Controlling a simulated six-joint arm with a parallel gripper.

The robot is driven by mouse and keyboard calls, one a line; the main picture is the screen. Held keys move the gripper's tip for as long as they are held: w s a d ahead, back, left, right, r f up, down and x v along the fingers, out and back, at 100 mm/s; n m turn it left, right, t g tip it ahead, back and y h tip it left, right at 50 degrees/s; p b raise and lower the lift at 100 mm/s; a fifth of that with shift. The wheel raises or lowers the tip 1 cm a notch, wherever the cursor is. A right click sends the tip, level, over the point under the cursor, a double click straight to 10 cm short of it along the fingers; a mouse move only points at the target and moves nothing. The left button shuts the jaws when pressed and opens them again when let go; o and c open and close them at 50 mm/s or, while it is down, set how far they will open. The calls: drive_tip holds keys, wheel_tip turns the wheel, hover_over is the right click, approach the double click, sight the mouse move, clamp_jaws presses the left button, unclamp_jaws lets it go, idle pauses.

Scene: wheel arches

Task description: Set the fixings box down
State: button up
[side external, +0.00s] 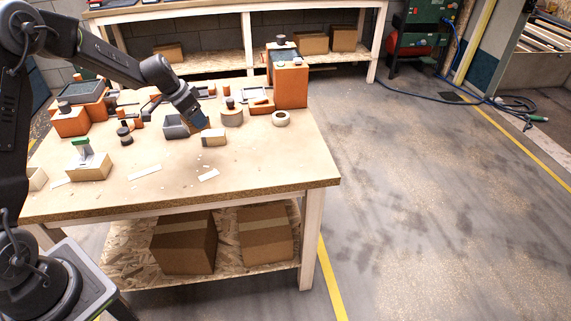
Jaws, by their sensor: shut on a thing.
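The fixings box (214,138) looks like a small tan carton with a pale label or top. It is over the middle of the workbench (250,180), just right of a grey open bin (175,128). My gripper (203,127) reaches down from the upper left and is shut on the box at its upper end. The fingertips are too small to make out clearly. I cannot tell whether the underside of the box touches the bench top.
A round tan tub (232,116) stands close behind the box, and a tape roll (281,118) lies to the right. A tall orange case (291,85) stands at the back right. A cardboard tray (90,167) is at the front left. The bench's front right is clear.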

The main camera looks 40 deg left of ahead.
drive_tip(key=w+d+f+m, duration=0.2)
drive_tip(key=w+d, duration=0.2)
drive_tip(key=d, duration=0.3)
drive_tip(key=w+d+f+m+h, duration=0.1)
drive_tip(key=w+d+f+m, duration=0.1)
drive_tip(key=d, duration=0.6)
drive_tip(key=w+d+f+m+g+h, duration=0.1)
drive_tip(key=w+d+f, duration=0.2)
drive_tip(key=w+d, duration=0.2)
drive_tip(key=shift+w+d+m, duration=0.2)
drive_tip(key=shift+d, duration=0.5)
drive_tip(key=shift+w+d+m, duration=0.15)
drive_tip(key=shift+d+m, duration=0.05)
drive_tip(key=shift+d, duration=0.45)
drive_tip(key=shift+w+d+f, duration=0.1)
drive_tip(key=shift+d+f, duration=0.15)
drive_tip(key=shift+f, duration=1.85)
drive_tip(key=shift+f, duration=0.15)
drive_tip(key=o, duration=1)
